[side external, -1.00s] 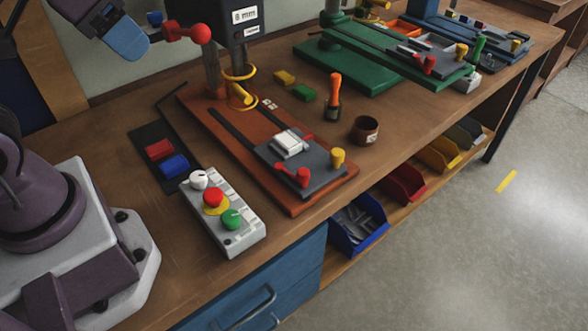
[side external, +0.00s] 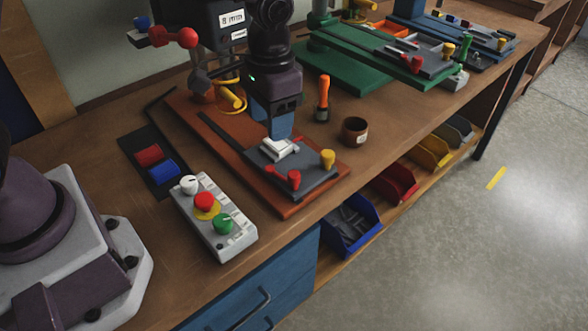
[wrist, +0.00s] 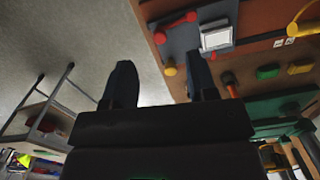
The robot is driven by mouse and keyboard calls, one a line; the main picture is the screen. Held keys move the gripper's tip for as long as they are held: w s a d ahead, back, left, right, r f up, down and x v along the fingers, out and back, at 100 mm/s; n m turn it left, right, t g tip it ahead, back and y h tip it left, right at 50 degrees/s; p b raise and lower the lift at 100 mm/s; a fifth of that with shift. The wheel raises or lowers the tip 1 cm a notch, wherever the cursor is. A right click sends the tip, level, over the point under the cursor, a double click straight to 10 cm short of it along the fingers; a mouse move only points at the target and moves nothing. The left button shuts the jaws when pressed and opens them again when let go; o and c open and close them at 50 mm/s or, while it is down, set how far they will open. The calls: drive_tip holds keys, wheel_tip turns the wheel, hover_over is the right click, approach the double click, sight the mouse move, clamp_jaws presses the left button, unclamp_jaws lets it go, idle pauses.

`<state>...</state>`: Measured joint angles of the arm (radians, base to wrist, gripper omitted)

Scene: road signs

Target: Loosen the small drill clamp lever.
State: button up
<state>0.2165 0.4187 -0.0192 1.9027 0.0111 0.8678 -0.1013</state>
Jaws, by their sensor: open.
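The nearest drill has a rust-red base (side external: 232,160) with a grey clamp plate (side external: 310,178) on it. A red clamp lever (side external: 293,180) sticks up at the plate's front left; it also shows in the wrist view (wrist: 175,27). A yellow knob (side external: 328,158) stands at the plate's right. A white block (side external: 272,149) lies on the plate. My gripper (side external: 281,125) points down just behind and above the block, apart from the lever. In the wrist view my gripper (wrist: 162,82) has its dark fingers spread, with nothing between them.
A control box (side external: 213,217) with red and green buttons stands front left. An orange-handled tool (side external: 323,98) and a brown cup (side external: 354,131) stand right of the base. A green drill base (side external: 350,75) lies farther back. Bins, including a blue one (side external: 350,224), sit below the bench.

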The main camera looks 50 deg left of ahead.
sight(294, 173)
drive_tip(key=shift+n+t, duration=0.3)
drive_tip(key=w+f, duration=0.1)
drive_tip(key=f, duration=0.3)
drive_tip(key=w+d+f, duration=0.1)
drive_tip(key=f, duration=0.4)
drive_tip(key=w+f, duration=0.1)
drive_tip(key=f, duration=0.4)
drive_tip(key=shift+w+d, duration=0.15)
drive_tip(key=shift+w, duration=0.25)
drive_tip(key=shift+c, duration=0.3)
clamp_jaws()
